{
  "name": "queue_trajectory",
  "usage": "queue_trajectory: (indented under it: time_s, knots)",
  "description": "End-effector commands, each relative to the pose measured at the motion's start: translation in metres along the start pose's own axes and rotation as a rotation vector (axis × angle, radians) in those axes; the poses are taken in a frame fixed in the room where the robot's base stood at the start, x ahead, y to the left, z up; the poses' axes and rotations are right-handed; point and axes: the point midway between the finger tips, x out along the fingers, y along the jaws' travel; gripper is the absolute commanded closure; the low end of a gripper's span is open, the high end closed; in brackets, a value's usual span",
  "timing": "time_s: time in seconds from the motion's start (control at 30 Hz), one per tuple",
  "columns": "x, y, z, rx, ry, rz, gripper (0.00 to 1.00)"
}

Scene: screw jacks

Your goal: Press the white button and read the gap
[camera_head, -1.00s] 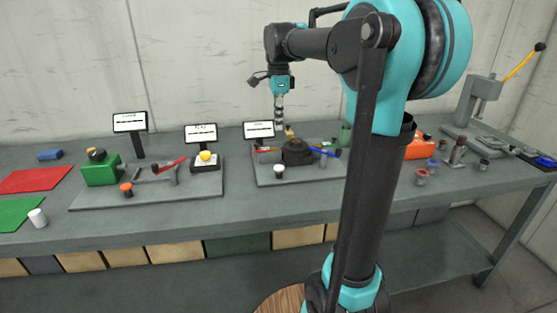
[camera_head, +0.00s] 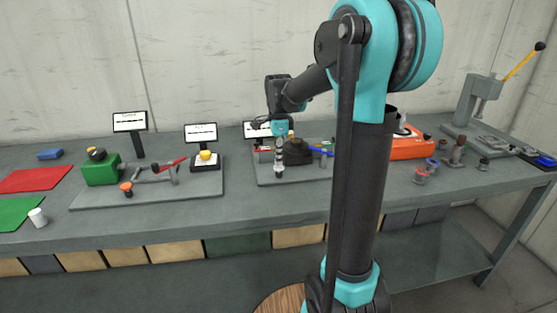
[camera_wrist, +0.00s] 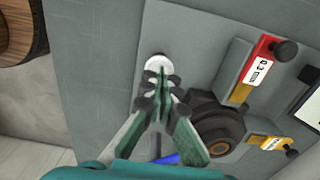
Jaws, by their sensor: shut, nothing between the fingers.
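The white button (camera_wrist: 158,61) is a round white cap on a grey plate, at the top centre of the wrist view. My gripper (camera_wrist: 160,74) is shut and empty. Its fingertips overlap the button's near edge in that view; I cannot tell whether they touch it. In the head view my gripper (camera_head: 279,174) points straight down over the button's spot and hides the button. A black screw jack (camera_wrist: 218,124) stands beside the fingers, and shows in the head view (camera_head: 298,151). The display (camera_head: 256,129) behind the plate is partly hidden by my arm, its text unreadable.
A red block with a white label (camera_wrist: 257,70) and a yellow one (camera_wrist: 268,141) lie beside the jack. A blue handle (camera_head: 321,151) sticks out right of the jack. Another plate (camera_head: 205,185) with a green block (camera_head: 100,171) stands to the left.

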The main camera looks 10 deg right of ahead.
Motion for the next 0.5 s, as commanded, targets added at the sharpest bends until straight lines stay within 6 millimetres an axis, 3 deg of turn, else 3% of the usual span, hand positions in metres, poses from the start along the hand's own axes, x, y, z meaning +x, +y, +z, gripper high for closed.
queue_trajectory:
  time_s: [0.5]
  knots:
    - [0.0083, -0.0003, 0.0, 0.0, 0.0, 0.0, 1.0]
